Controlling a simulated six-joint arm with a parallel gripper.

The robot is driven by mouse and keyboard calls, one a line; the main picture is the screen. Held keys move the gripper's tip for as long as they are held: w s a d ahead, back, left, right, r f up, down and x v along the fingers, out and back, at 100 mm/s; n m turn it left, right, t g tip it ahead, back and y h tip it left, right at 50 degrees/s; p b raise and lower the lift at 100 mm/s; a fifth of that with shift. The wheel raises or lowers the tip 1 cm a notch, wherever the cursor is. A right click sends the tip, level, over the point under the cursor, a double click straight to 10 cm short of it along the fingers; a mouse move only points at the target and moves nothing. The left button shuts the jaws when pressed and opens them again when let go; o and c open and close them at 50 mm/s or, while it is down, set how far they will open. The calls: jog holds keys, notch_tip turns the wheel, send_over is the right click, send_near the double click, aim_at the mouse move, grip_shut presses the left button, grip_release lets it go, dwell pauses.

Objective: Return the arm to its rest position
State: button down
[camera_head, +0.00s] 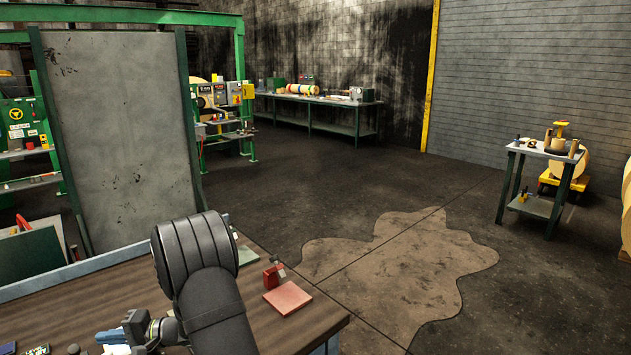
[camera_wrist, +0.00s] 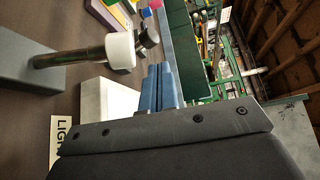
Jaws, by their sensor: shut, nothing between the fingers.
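My gripper's blue fingers (camera_wrist: 160,86) are together with nothing between them in the wrist view. In the head view my gripper (camera_head: 135,326) shows at the lower left, over the brown bench top, at the end of my dark arm. The arm is bent down from its thick dark joint and hides part of the bench. A white block (camera_wrist: 108,98) shows just beside the fingers in the wrist view; I cannot tell whether they touch.
The brown bench (camera_head: 258,318) carries a red pad (camera_head: 287,298) and a small red item (camera_head: 272,275). A tall grey panel (camera_head: 120,140) stands behind the bench.

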jog(key=x, duration=0.5)
jog(key=shift+s+a, duration=0.15)
jog(key=shift+a, duration=0.25)
jog(key=v, duration=1.7)
jog(key=x, duration=1.6)
jog(key=shift+a, duration=0.35)
jog(key=shift+w+a+r, duration=0.1)
jog(key=shift+w+a, duration=0.6)
jog(key=shift+a, duration=0.2)
jog(key=shift+w+a+m+h, duration=0.6)
jog(key=shift+m+h, duration=0.2)
jog(key=shift+m, duration=0.2)
jog(key=shift+w+a+f, duration=0.55)
jog(key=shift+w, duration=0.05)
